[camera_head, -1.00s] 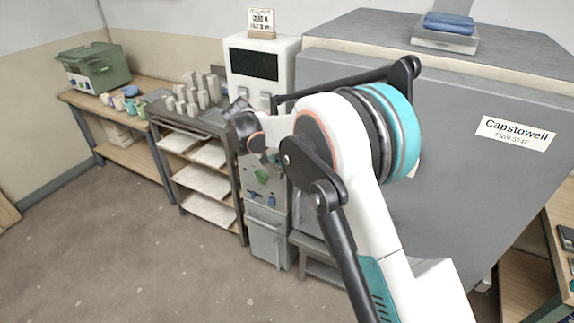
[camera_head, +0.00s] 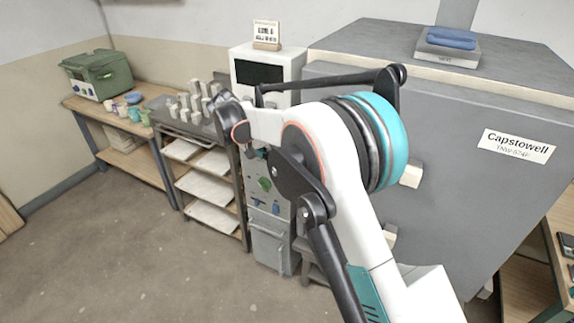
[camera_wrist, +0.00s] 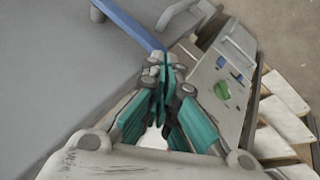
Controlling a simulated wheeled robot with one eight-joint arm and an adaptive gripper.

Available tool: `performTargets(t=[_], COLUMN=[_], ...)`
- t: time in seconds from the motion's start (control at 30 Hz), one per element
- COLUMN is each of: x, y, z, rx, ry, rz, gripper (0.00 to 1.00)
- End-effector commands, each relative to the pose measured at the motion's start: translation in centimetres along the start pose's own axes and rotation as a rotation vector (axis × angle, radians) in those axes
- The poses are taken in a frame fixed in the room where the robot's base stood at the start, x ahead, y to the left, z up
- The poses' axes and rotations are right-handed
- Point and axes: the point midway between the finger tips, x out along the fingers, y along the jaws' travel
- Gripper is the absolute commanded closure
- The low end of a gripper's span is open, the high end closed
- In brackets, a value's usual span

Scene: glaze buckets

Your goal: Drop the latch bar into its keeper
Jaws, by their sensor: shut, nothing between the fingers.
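A blue bar (camera_wrist: 130,22), which looks like the latch bar, runs diagonally across the grey kiln face in the wrist view. Its lower end is close to my fingertips; I cannot tell whether they touch it. My gripper (camera_wrist: 162,72) is shut and empty, its teal fingers together. In the head view my arm hides the fingers and the bar. Pale blocks (camera_head: 411,175) stick out from the front of the large grey kiln (camera_head: 460,190); I cannot tell whether one is the keeper.
A control cabinet (camera_head: 264,69) with a green knob (camera_head: 264,184) stands left of the kiln. A shelf rack (camera_head: 204,187) and a wooden bench (camera_head: 128,160) stand farther left. The floor (camera_head: 130,260) at the front left is clear.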

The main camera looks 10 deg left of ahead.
Motion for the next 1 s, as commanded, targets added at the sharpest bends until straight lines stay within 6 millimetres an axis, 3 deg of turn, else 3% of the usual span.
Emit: performTargets(t=[0.1,0.3,0.73,0.87,1.0], x=[-1.7,-3.0,-3.2,-3.4,-3.7], y=[-1.4,-2.5,-2.5,0.3,7.2], z=[-0.1,-0.2,-0.3,-0.7,-1.1], rx=[-0.002,-0.001,0.002,0.032,0.107], ry=[0.000,0.000,-0.001,-0.007,-0.022], rz=[0.000,0.000,0.001,0.006,0.019], gripper=[1.00,1.00,1.00,1.00,1.00])
